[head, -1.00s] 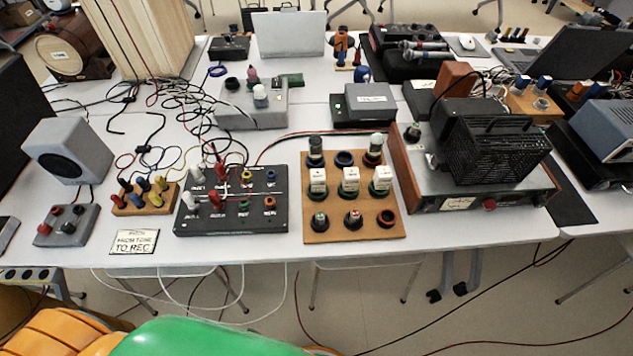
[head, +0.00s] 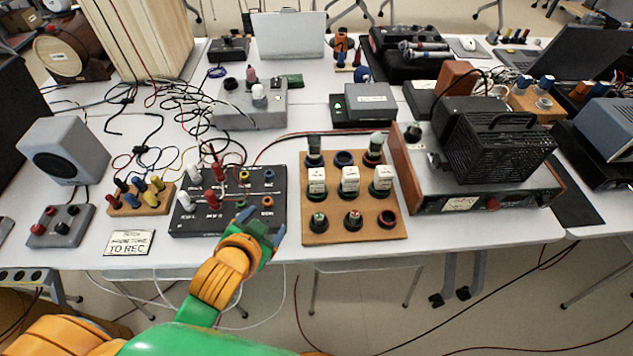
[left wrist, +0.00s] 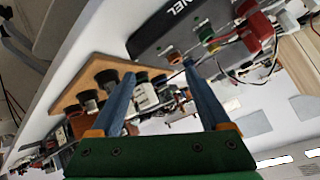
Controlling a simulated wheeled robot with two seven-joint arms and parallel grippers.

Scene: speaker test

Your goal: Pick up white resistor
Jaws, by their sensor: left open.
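Several white blocks that look like resistors stand in a row on a wooden board (head: 327,222) in the head view: a left one (head: 317,184), a middle one (head: 350,182) and a right one (head: 382,178). My left gripper (head: 262,224) is open and empty at the lower right of the black panel, left of the board and apart from the white blocks. In the left wrist view, its blue fingers (left wrist: 158,70) are spread, with a white block (left wrist: 145,94) beyond them, partly hidden. My right gripper is not in view.
A black panel box (head: 225,221) with red, white and coloured plugs lies left of the board. A power unit (head: 490,190) with a black cage stands close on its right. Loose cables (head: 180,100) spread behind. The table strip in front of the board is clear.

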